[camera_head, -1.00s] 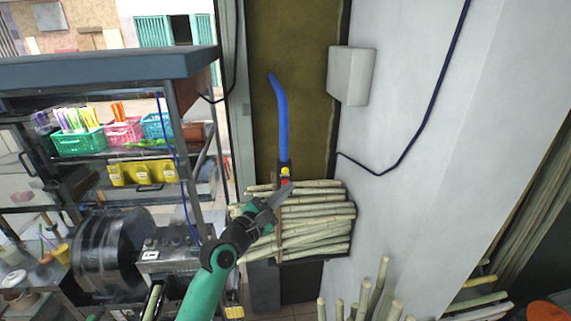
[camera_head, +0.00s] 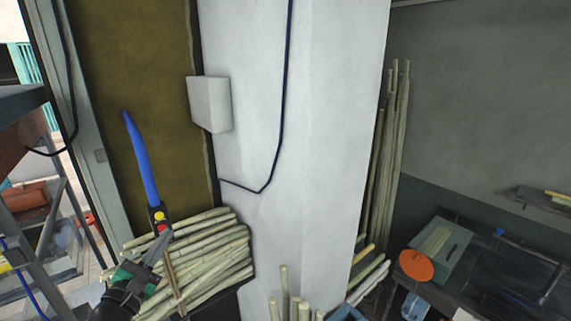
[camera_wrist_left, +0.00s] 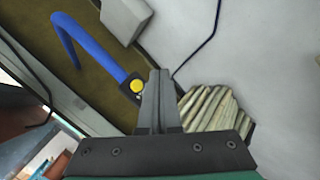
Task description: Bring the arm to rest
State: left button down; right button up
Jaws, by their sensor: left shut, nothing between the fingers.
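My left gripper (camera_head: 158,252) is in the lower left of the head view, in front of the stacked sugarcane (camera_head: 215,245). Its fingers are together with nothing between them, and they also show shut in the left wrist view (camera_wrist_left: 156,85). Just beyond the fingertips is a control box (camera_head: 158,217) with a yellow and a red button, below a blue curved tube (camera_head: 143,165). In the left wrist view the yellow button (camera_wrist_left: 136,86) shows beside the fingers, which hide part of the box. I cannot tell the gap in depth. My right gripper is not in view.
A white wall pillar (camera_head: 330,130) with a hanging dark cable stands right of the cane. Upright canes (camera_head: 385,150) lean behind it. A dark bench (camera_head: 500,280) with an orange disc (camera_head: 416,266) is at the right. A metal shelf (camera_head: 30,200) stands at the left.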

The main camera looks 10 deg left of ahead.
pick_arm(q)
jog(key=s+d+r+m+t+h, duration=0.2)
jog(key=d+r+m+h, duration=0.15)
jog(key=d+r, duration=0.6)
jog(key=s+d+r+m+t+h, duration=0.25)
jog(key=d+r+m, duration=0.25)
jog(key=d+r, duration=0.45)
jog(key=s+r+m+t+y, duration=0.2)
jog(key=s+r+m, duration=1)
jog(key=m, duration=1)
jog(key=s+t, duration=0.1)
jog(key=s, duration=0.3)
jog(key=shift+s+d+r+y, duration=0.25)
jog(key=shift+d+r+y, duration=0.1)
jog(key=shift+d+y, duration=0.05)
